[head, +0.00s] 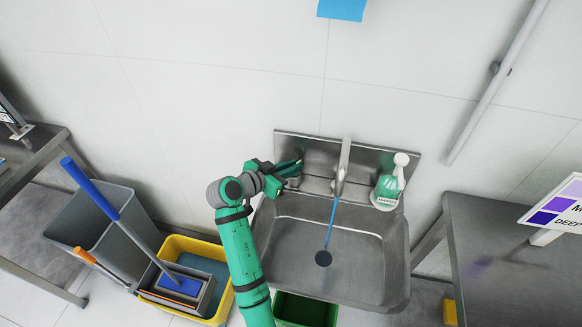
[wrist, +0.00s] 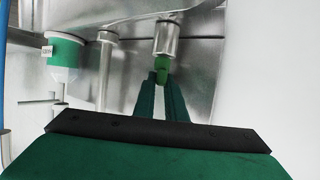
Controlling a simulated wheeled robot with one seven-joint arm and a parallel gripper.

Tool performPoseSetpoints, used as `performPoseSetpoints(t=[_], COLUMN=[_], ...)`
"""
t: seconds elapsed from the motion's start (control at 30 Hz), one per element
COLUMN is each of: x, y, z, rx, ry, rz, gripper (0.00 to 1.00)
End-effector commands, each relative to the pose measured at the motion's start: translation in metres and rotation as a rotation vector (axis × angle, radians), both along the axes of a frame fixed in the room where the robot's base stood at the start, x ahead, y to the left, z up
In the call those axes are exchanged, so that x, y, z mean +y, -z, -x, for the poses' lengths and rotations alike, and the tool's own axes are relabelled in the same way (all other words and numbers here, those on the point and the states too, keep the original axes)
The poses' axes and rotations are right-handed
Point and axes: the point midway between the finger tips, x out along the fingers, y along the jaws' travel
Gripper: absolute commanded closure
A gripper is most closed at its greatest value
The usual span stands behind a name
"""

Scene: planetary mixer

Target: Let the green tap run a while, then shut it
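The green tap (wrist: 162,68) shows in the wrist view as a short green lever under a round metal body on the wall behind the sink. My gripper (head: 297,167) is at the tap, left of the spout (head: 342,170), and largely hides it in the head view. In the wrist view my fingers (wrist: 161,82) sit close together on either side of the green lever and look shut on it. A blue stream of water (head: 331,222) runs from the spout down to the dark drain (head: 323,258) in the metal sink (head: 285,285).
A green soap bottle (head: 387,191) with a white pump stands right of the spout. A grey bin (head: 62,228) and a yellow mop bucket (head: 183,244) stand left of my arm. A metal table (head: 515,275) with a sign is at the right.

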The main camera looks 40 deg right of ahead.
Motion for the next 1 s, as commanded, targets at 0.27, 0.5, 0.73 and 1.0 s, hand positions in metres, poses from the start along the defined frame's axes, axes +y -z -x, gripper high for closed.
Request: performPoseSetpoints(t=[0.27,0.5,0.73,1.0], x=[-0.0001,-0.0028,-0.0032,-0.0031], y=[-0.0004,-0.0001,-0.0004,-0.0011], z=[-0.0012,0.0017,0.0040,0.0056], rx=[-0.002,-0.003,-0.005,-0.004], ry=[-0.012,-0.096,-0.254,-0.422], rz=[0.001,0.000,0.002,0.003], gripper=[1.00,1.00,1.00,1.00])
